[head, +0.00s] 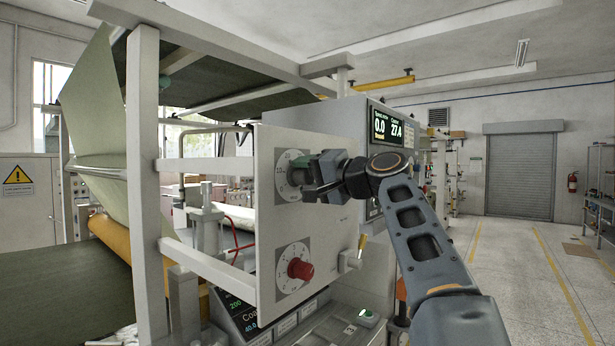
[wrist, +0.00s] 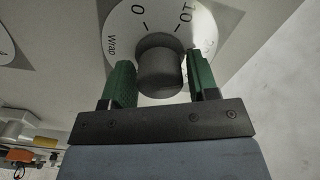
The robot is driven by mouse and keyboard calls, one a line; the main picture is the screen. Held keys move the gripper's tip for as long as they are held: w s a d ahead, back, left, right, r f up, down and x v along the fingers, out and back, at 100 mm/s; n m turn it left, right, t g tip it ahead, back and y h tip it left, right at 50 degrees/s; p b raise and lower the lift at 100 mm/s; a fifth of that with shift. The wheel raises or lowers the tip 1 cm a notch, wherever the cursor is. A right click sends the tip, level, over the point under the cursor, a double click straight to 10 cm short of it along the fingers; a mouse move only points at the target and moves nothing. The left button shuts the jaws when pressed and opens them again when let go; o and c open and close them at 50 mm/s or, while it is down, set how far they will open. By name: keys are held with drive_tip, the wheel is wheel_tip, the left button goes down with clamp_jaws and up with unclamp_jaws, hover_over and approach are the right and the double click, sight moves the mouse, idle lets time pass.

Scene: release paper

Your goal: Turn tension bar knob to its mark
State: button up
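A dark grey round knob (wrist: 160,62) sits on a white dial (wrist: 118,30) with black markings: "Wrap", a 0 and a 10 show. In the head view this dial (head: 284,166) is the upper one on the white panel; its knob is mostly hidden by my gripper (head: 303,181). In the wrist view my gripper (wrist: 159,72) has its green fingers on either side of the knob. A narrow gap shows at the right finger; the left finger is very close to the knob, and contact there cannot be told. The knob's pointer and target mark are not clear.
A red knob (head: 300,269) on a second dial sits below on the same panel (head: 335,225). A digital display (head: 388,126) is above right. A metal frame post (head: 145,190) and the green web stand left. Open floor (head: 510,260) lies right.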

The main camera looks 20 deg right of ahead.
drive_tip(key=shift+o, duration=1)
drive_tip(key=shift+s+d, duration=0.1)
drive_tip(key=b+v, duration=0.3)
drive_tip(key=v, duration=1)
drive_tip(key=shift+s, duration=0.3)
drive_tip(key=shift+d, duration=0.15)
